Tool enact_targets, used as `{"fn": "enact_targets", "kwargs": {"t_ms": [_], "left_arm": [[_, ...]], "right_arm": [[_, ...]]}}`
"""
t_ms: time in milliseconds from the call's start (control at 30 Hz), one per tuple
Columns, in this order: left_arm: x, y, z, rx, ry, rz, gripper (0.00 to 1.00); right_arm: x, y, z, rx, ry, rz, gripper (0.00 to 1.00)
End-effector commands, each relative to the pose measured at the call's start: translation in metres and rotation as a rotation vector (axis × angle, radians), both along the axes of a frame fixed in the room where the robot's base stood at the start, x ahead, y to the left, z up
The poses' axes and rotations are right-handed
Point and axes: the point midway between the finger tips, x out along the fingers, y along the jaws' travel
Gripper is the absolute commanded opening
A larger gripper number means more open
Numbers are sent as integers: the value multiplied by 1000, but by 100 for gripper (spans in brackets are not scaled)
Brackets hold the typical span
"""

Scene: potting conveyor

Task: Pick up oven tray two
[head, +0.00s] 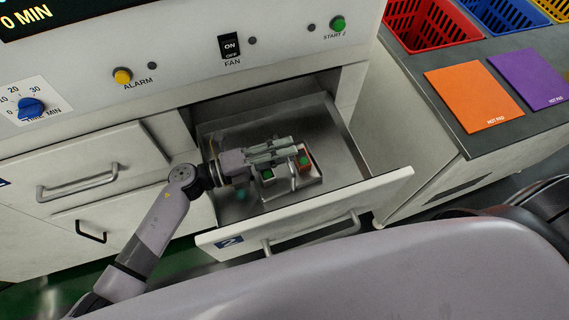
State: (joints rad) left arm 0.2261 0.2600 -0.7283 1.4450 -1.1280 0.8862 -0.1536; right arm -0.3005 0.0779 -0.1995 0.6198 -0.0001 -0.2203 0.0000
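The drawer marked 2 (375,193) is pulled open below the oven panel. A small metal tray (293,191) sits inside it, toward the front. An orange block with a green top and another dark piece with a green top show on or at this tray. My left gripper (299,149) reaches in from the left over the tray and hides its back part. Its fingers point right. I cannot tell whether they are open or shut, or whether they touch the tray. My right gripper is not in view.
The open drawer's front panel and handle (312,233) stick out toward me. A closed drawer (80,170) is at left. At right, a counter holds an orange hot pad (474,95), a purple hot pad (530,78) and red (430,24), blue and yellow crates.

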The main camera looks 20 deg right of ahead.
Motion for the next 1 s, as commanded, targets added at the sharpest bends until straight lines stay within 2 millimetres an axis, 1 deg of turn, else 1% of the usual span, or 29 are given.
{"fn": "enact_targets", "kwargs": {"t_ms": [100,267,367,767,1000], "left_arm": [[0,-5,0,1,0,0,32],[0,-5,-1,1,0,0,32],[0,-5,-1,1,0,0,26],[0,-5,-1,1,0,0,0],[0,-4,-1,1,-1,0,0]], "right_arm": [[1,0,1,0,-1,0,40],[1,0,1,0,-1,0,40],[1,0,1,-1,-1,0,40],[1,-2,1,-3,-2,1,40],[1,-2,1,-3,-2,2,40]]}}
